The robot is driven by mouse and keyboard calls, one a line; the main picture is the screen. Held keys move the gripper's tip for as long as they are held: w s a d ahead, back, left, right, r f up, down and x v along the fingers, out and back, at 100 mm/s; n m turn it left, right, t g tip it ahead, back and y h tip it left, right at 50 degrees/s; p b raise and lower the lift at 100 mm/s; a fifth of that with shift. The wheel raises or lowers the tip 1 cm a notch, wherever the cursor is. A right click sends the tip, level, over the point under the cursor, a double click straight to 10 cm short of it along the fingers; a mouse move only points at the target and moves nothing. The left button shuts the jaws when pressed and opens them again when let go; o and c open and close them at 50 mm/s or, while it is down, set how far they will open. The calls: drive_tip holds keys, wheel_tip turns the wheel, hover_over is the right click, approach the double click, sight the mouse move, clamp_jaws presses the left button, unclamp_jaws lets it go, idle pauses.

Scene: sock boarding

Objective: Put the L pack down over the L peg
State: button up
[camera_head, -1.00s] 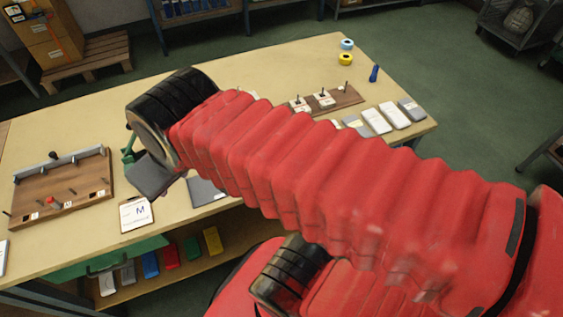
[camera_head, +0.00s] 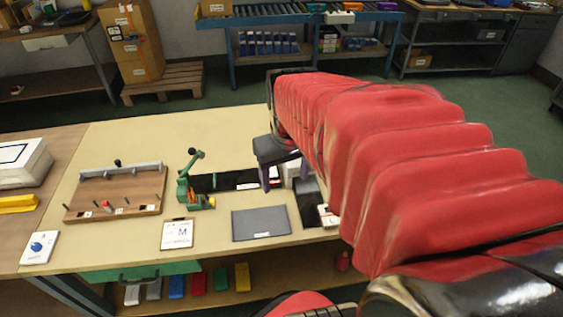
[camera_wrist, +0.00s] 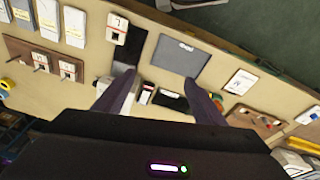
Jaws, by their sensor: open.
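The L pack (camera_wrist: 118,28), white with a dark part and a red mark like an upside-down L, lies on a dark mat at the top of the wrist view. In the head view the pack (camera_head: 327,215) shows beside my arm, which partly covers it. My gripper (camera_head: 283,174) is open, with nothing held between its fingers; it also shows in the wrist view (camera_wrist: 158,80). The pack is beyond the left finger in the wrist view. The peg board (camera_wrist: 20,46) is at the left there, with two packs on it. I cannot clearly make out the L peg.
Another wooden board with pegs (camera_head: 120,190) and a green fixture (camera_head: 190,185) stand left of my gripper in the head view. A grey sheet (camera_head: 260,224) and a clipboard (camera_head: 177,234) lie near the front edge. Several packets (camera_wrist: 75,27) lie at the wrist view's top left.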

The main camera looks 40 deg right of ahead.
drive_tip(key=s+d+f+m, duration=0.1)
drive_tip(key=s+d+f, duration=0.1)
drive_tip(key=d, duration=0.2)
drive_tip(key=s+d+f+g, duration=0.1)
drive_tip(key=s+d+f, duration=0.1)
drive_tip(key=d, duration=0.2)
drive_tip(key=s+d+f+m+g+y, duration=0.1)
drive_tip(key=d+f, duration=0.1)
drive_tip(key=d, duration=0.3)
drive_tip(key=shift+s+m, duration=0.3)
drive_tip(key=shift+s, duration=0.1)
drive_tip(key=shift+d, duration=0.1)
hover_over(329, 216)
drive_tip(key=shift+s+d+f, duration=0.1)
drive_tip(key=shift+d+f, duration=0.05)
drive_tip(key=shift+f, duration=1.25)
drive_tip(key=shift+d+f, duration=0.15)
drive_tip(key=shift+f, duration=1.3)
drive_tip(key=shift+s+d+f, duration=0.1)
drive_tip(key=shift+d+f, duration=0.05)
drive_tip(key=shift+f, duration=1.25)
drive_tip(key=shift+w+a+f, duration=0.15)
drive_tip(key=shift+f, duration=2.45)
drive_tip(key=shift+c, duration=0.4)
drive_tip(key=c, duration=1.2)
